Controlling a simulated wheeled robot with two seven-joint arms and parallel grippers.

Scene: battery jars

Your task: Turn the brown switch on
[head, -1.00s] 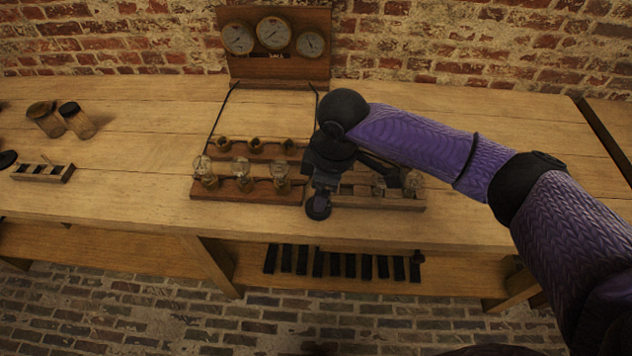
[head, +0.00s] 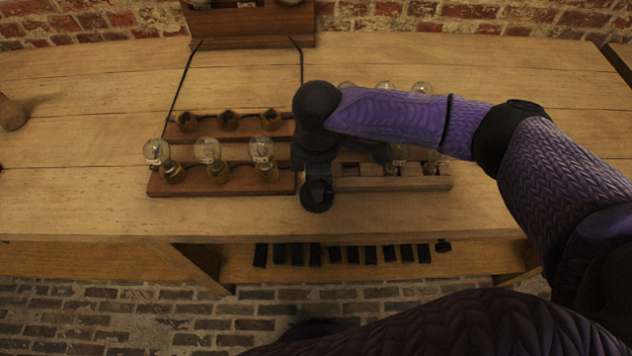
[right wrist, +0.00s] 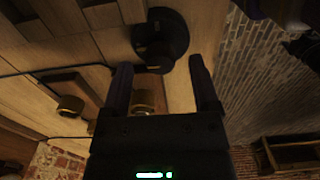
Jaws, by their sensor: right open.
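A dark round switch (head: 317,195) stands near the table's front edge, just right of the board with the bulbs. In the right wrist view the dark round switch (right wrist: 160,35) shows a brownish part on its near end, close to my fingertips. My right gripper (head: 315,168) comes from the right and hangs over the switch, partly hiding it. In the right wrist view my right gripper (right wrist: 160,66) is open, its fingers on either side of the switch's near end. I cannot tell whether they touch it, nor read the switch's position. My left gripper is not in view.
A wooden board (head: 222,183) with several glass bulbs lies left of the switch, with a row of empty sockets (head: 228,120) behind it. A wooden rack (head: 392,184) with bulbs lies to the right. Dark blocks (head: 340,254) line the shelf below.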

